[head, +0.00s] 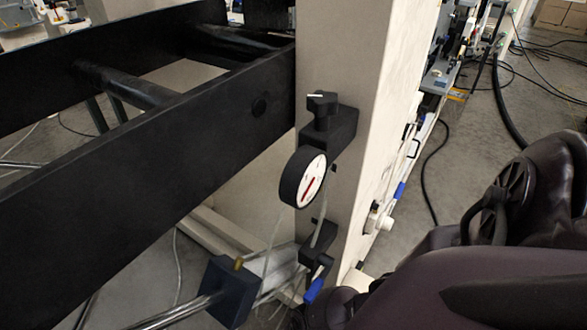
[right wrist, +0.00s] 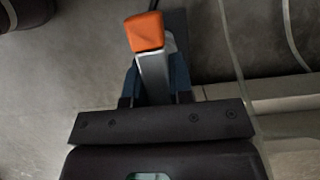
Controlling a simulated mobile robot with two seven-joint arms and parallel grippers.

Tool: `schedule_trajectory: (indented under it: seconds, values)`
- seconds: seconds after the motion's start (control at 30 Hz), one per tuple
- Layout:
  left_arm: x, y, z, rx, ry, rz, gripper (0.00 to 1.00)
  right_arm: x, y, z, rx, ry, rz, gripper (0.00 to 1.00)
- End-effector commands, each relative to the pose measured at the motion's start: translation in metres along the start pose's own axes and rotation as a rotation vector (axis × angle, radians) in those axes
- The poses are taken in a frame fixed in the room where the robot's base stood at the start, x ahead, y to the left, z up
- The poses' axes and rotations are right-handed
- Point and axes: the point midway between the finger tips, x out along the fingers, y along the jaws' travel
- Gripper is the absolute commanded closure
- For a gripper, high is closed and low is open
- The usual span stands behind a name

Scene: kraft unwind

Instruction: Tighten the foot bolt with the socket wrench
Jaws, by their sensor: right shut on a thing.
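In the right wrist view, my right gripper (right wrist: 156,88) is shut on a grey metal bar with an orange end, which looks like the socket wrench (right wrist: 146,36). The orange end points away from the gripper. The rest of the wrench is hidden between the fingers. In the head view, my right arm comes in at the lower right, and its gripper and the wrench are hidden. I cannot make out the foot bolt in either view. My left gripper is not in view.
A cream column (head: 354,60) stands in the middle with a round dial gauge (head: 303,177) and a blue-handled valve (head: 314,290). Black beams (head: 150,150) fill the left. A cylinder's dark block (head: 231,291) is at the bottom. Black cables (head: 507,115) lie on the floor at right.

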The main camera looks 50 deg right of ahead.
Motion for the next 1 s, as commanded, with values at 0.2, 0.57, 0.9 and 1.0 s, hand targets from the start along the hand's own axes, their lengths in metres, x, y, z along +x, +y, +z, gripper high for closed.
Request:
schedule_trajectory:
  seconds: [0.2, 0.57, 0.9, 1.0]
  values:
    - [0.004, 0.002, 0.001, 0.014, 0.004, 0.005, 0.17, 0.011, 0.002, -0.003, 0.0, 0.0, 0.004, 1.0]
    - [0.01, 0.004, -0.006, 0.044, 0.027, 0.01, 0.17, 0.024, 0.002, -0.008, 0.0, 0.0, 0.003, 1.0]
    - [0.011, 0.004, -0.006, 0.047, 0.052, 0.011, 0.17, 0.037, 0.002, -0.012, 0.0, 0.0, 0.004, 1.0]
    - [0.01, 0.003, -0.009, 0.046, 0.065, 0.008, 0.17, 0.035, 0.0, -0.011, -0.001, 0.0, 0.0, 1.0]
